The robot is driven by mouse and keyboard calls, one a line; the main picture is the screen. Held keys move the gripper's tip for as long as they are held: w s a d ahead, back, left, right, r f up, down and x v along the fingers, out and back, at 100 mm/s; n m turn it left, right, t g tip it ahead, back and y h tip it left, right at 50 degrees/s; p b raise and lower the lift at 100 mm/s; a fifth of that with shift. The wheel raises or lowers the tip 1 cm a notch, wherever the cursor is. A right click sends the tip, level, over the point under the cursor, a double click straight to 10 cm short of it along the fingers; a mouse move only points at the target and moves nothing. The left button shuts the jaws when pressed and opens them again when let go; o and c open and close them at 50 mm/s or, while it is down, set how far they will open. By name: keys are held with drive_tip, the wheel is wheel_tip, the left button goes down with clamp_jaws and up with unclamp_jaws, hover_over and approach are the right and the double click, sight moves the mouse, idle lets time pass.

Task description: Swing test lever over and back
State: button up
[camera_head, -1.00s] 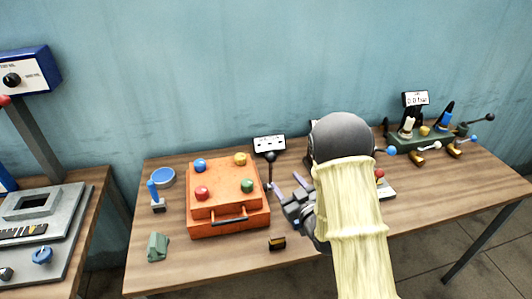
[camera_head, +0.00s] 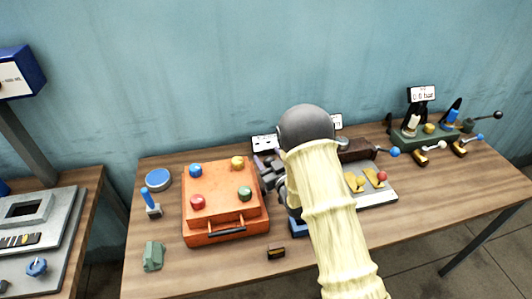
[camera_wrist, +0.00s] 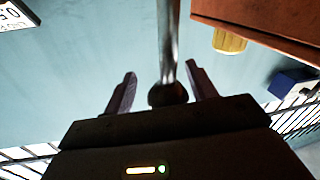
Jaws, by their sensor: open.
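The lever's metal rod (camera_wrist: 169,45) and dark ball knob (camera_wrist: 168,94) show in the wrist view, between the two purple fingers. I take this to be the test lever. My gripper (camera_wrist: 162,88) is open, with a gap visible on each side of the ball. In the head view my gripper (camera_head: 267,166) is just right of the orange case, in front of a small white panel (camera_head: 264,143). My arm and gripper hide the lever and its base there.
The orange case (camera_head: 226,235) with coloured knobs stands close left of my gripper. A white block with yellow parts (camera_head: 380,197) and a red ball lies to the right of my arm. A green fixture with levers (camera_head: 423,137) stands at the far right.

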drive_tip(key=shift+w+a, duration=0.1)
drive_tip(key=shift+a, duration=0.1)
drive_tip(key=shift+d, duration=0.1)
drive_tip(key=shift+s, duration=0.3)
drive_tip(key=c, duration=0.4)
drive_tip(key=shift+s+a, duration=0.15)
drive_tip(key=shift+a, duration=0.2)
drive_tip(key=c, duration=0.7)
drive_tip(key=shift+d, duration=0.3)
clamp_jaws()
drive_tip(key=shift+a, duration=0.25)
